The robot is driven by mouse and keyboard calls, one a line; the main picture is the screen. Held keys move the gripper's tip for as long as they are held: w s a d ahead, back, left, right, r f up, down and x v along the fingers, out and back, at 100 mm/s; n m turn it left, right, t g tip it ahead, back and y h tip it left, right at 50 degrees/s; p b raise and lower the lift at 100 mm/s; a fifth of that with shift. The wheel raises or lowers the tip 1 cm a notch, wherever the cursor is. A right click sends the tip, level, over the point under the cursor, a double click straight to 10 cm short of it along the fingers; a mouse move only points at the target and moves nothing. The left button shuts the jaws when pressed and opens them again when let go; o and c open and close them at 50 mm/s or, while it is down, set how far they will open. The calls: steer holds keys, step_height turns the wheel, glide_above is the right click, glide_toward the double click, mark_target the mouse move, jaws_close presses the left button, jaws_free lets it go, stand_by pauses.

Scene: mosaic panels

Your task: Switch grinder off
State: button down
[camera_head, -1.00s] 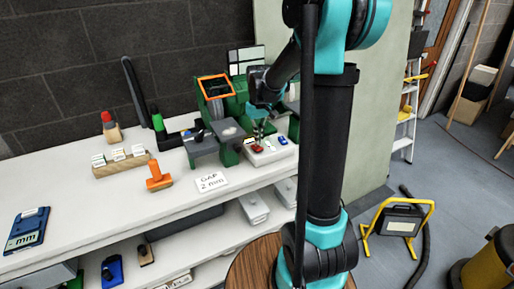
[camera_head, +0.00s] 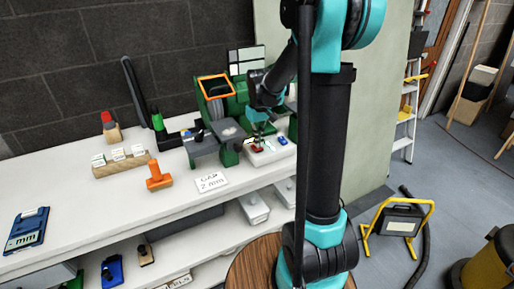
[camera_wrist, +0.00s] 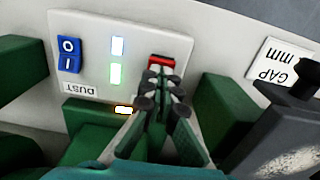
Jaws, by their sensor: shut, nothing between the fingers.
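The green bench grinder (camera_head: 235,103) stands on the bench against the wall, with an orange-framed shield. In front of it is a pale switch panel (camera_head: 266,158). The panel has a red switch (camera_wrist: 161,61) and a blue rocker (camera_wrist: 69,54) marked O and I, with a DUST label below. Two lamps between them glow, one bluish white and one green (camera_wrist: 115,74). My gripper (camera_wrist: 163,80) is shut and empty, its fingertips at the red switch and covering its lower part. I cannot tell whether they touch it. In the head view my gripper (camera_head: 259,135) is above the panel.
A GAP 2 mm card (camera_head: 211,181) lies left of the panel. A grey tool rest (camera_wrist: 285,135) and green grinder parts flank my fingers closely. An orange-handled tool (camera_head: 158,176) and a wooden block with white tags (camera_head: 120,163) stand farther left on the bench.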

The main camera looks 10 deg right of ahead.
steer(key=shift+f, duration=0.65)
stand_by(0.3)
steer(key=shift+r, duration=3.55)
steer(key=shift+s, duration=0.15)
steer(key=s+d+f+m+t, duration=0.1)
steer(key=s+f, duration=0.4)
steer(key=s, duration=0.6)
steer(key=s+d+f+m+t, duration=0.2)
steer(key=s+f, duration=0.3)
steer(key=s, duration=0.5)
steer(key=shift+s+d+f+m+t, duration=0.3)
steer(key=shift+s+d+f+t, duration=0.1)
steer(key=shift+d+t, duration=0.2)
